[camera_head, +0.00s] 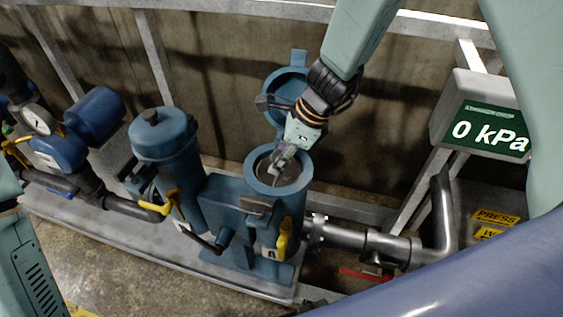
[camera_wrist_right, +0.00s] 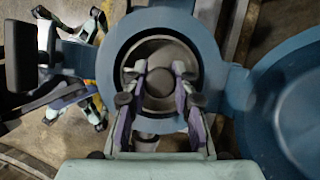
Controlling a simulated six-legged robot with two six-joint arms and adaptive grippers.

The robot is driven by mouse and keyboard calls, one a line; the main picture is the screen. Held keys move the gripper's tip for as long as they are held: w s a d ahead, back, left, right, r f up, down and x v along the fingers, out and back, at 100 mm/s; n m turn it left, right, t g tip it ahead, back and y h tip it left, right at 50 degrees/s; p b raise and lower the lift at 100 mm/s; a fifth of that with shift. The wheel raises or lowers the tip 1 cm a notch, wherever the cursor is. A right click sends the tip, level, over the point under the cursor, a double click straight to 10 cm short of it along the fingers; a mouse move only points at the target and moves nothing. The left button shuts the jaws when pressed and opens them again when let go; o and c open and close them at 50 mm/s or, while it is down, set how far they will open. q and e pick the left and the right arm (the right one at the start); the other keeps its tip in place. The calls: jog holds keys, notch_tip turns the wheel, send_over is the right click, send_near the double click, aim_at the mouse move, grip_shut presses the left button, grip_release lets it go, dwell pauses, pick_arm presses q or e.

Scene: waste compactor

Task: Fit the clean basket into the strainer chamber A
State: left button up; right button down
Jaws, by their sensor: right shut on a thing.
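The open strainer chamber (camera_head: 297,185) is a blue upright cylinder on the right of the pair; its round rim also shows in the right wrist view (camera_wrist_right: 209,70). My right gripper (camera_head: 280,160) points down into its mouth and is shut on the basket. The basket (camera_wrist_right: 160,100), grey and round, sits inside the rim in the right wrist view, partly hidden by the fingers (camera_wrist_right: 160,80). How deep it is seated I cannot tell. The chamber's lid (camera_head: 284,84) is swung open behind. The label on the chamber's front is too small to read surely. My left gripper is out of view.
A second blue chamber (camera_head: 163,135) with its lid closed stands left. Yellow handles (camera_head: 284,240) and a steel pipe (camera_head: 345,236) flank the chambers. A display (camera_head: 487,130) reads 0 kPa. A pump with a gauge (camera_head: 37,119) is at far left.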

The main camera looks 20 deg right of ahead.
jog(key=shift+a+r, duration=0.15)
jog(key=shift+r, duration=0.05)
jog(key=shift+f, duration=0.15)
jog(key=c, duration=1.5)
grip_release()
jog(key=shift+f, duration=0.1)
jog(key=o, duration=0.4)
jog(key=shift+d+r, duration=0.2)
jog(key=shift+r, duration=0.3)
jog(key=p+v, duration=0.6)
jog(key=v, duration=0.5)
jog(key=shift+s+r, duration=0.1)
jog(key=shift+r, duration=0.05)
